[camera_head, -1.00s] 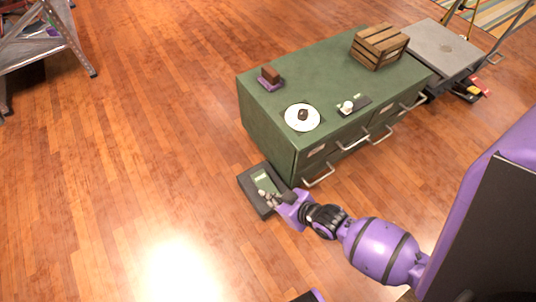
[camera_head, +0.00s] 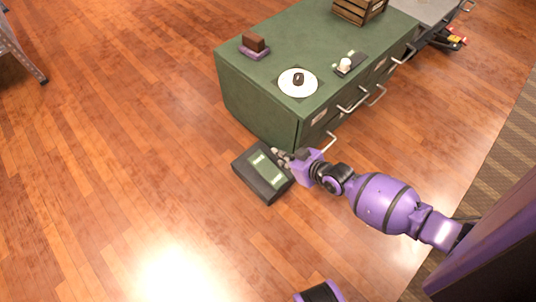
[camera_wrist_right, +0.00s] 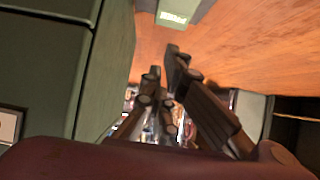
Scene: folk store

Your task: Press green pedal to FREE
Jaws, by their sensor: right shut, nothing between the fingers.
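The green pedal (camera_head: 268,174) is a green pad with a pale label, set on a dark box on the floor by the near left corner of the green cabinet. The label is too small to read. My right gripper (camera_head: 279,157) is shut and empty at the pedal's upper right edge; I cannot tell if it touches it. In the right wrist view the fingers (camera_wrist_right: 172,78) point toward the floor area, and the pedal's green pad (camera_wrist_right: 180,9) shows at the top edge. My left gripper is not in view.
The green cabinet (camera_head: 300,50) stands just behind the pedal, with metal handles on its front. On it are a white plate (camera_head: 291,88), a brown block (camera_head: 254,42) and a wooden crate (camera_head: 352,12).

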